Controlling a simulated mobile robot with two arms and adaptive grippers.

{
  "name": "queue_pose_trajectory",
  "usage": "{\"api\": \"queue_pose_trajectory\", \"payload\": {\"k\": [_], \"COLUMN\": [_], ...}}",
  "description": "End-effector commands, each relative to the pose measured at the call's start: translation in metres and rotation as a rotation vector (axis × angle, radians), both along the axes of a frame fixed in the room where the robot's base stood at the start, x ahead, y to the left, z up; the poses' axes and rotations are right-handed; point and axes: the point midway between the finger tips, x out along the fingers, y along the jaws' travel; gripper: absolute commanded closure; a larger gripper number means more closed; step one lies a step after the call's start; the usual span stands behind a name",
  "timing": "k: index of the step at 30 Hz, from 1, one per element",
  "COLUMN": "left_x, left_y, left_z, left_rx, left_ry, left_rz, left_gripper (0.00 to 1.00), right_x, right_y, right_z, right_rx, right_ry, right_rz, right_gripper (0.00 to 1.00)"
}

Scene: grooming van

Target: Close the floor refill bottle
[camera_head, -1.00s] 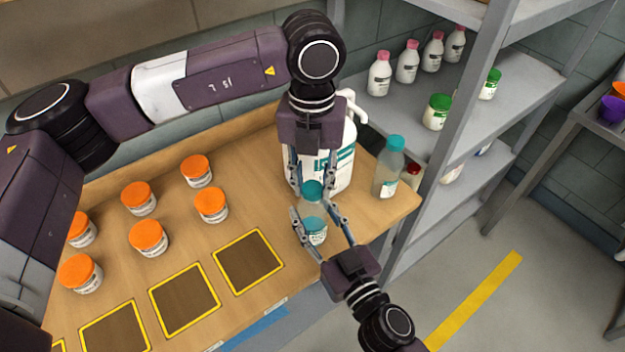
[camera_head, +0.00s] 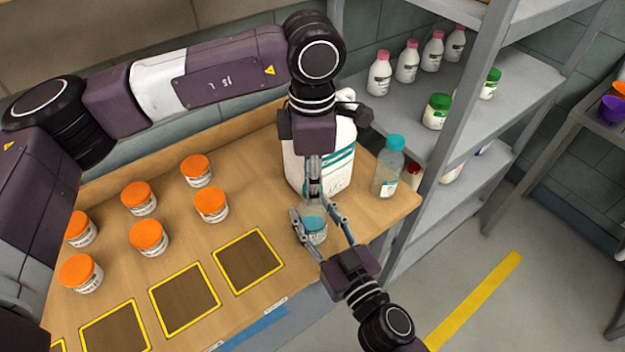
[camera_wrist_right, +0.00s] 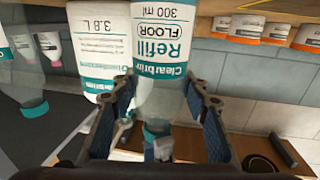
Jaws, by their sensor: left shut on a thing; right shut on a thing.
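The floor refill bottle (camera_head: 317,232) stands near the front right edge of the wooden bench. In the right wrist view, which is upside down, its label (camera_wrist_right: 163,45) reads "Refill FLOOR 300 ml", and its teal cap (camera_wrist_right: 157,130) is on the neck end. My right gripper (camera_head: 318,221) is shut around the bottle's body from the front; its fingers flank the bottle in the wrist view (camera_wrist_right: 165,108). My left gripper (camera_head: 314,193) points straight down over the bottle's top and is shut on the cap, which its fingers mostly hide in the head view.
A large white 3.8 L jug (camera_head: 336,165) stands just behind the bottle. A clear teal-capped bottle (camera_head: 387,170) stands to the right, beside the metal shelf (camera_head: 520,85). Several orange-lidded jars (camera_head: 148,236) and yellow-framed squares (camera_head: 248,262) are to the left.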

Motion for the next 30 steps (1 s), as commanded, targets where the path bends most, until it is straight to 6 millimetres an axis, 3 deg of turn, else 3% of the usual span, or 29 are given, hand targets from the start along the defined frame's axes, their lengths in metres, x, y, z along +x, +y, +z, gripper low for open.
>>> {"api": "queue_pose_trajectory", "payload": {"k": [4,9,10,14,23,30], "left_x": [0.001,0.001,0.001,0.001,0.000,0.001], "left_y": [0.001,0.001,0.001,0.000,0.000,0.000], "left_z": [0.000,0.000,0.000,0.000,0.001,0.026], "left_rx": [0.001,0.001,0.001,0.001,0.000,0.000], "left_ry": [-0.002,-0.002,-0.002,-0.002,-0.002,-0.004], "left_rz": [-0.225,-0.235,-0.235,-0.234,-0.234,-0.234], "left_gripper": [1.00,1.00,0.71,0.56,0.56,0.56], "right_x": [0.000,0.000,0.000,0.000,0.000,0.000], "right_y": [0.000,0.000,0.000,0.000,0.000,0.000], "right_z": [0.000,0.000,0.000,0.000,0.000,0.000], "right_rx": [0.000,0.000,0.000,0.000,0.000,0.000], "right_ry": [0.000,0.000,0.000,0.000,0.000,0.000], "right_rz": [0.000,0.000,0.000,0.000,0.000,0.000], "right_gripper": [1.00,1.00,1.00,1.00,1.00,1.00]}}
